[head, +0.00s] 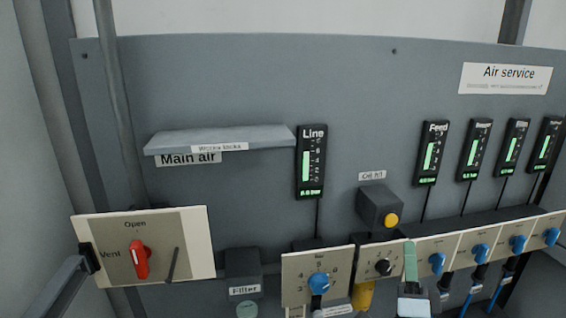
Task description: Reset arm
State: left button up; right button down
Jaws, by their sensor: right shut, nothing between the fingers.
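My right gripper (410,254) shows at the lower right of the head view, with pale green fingers pointing up and a white body below. It is shut and empty. It stands in front of the row of dial plates, between the black knob (383,267) and the first small blue knob (437,262). I cannot tell whether it touches the plates. My left gripper does not show.
A grey panel (240,90) fills the back. A red handle (139,259) sits on the Open/Vent plate at left. A shelf (220,139) juts out above. A yellow button box (380,207), a blue dial (319,283) and several gauges (432,152) are near.

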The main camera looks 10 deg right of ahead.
jog(key=s+a+f+n+g+y, duration=0.2)
jog(key=a+f+n+g+y, duration=0.1)
jog(key=f+n+g+y, duration=0.25)
jog(key=s+a+f+n+g+y, duration=0.2)
jog(key=a+f+n+g+y, duration=0.15)
jog(key=f+n, duration=0.4)
jog(key=s+f+n+g+h, duration=0.1)
jog(key=s+f+n+g, duration=0.25)
jog(key=s+g, duration=0.45)
jog(key=s+f+n+g+h, duration=0.1)
jog(key=s+f+n+g, duration=0.3)
jog(key=s, duration=0.8)
notch_tip(320, 180, down, 26)
jog(key=s+g, duration=0.1)
jog(key=s, duration=0.1)
jog(key=s+d+f+g, duration=0.1)
jog(key=s+d+f, duration=0.2)
jog(key=s+f, duration=1.2)
jog(key=shift+s+f+g, duration=0.3)
jog(key=shift+s, duration=0.55)
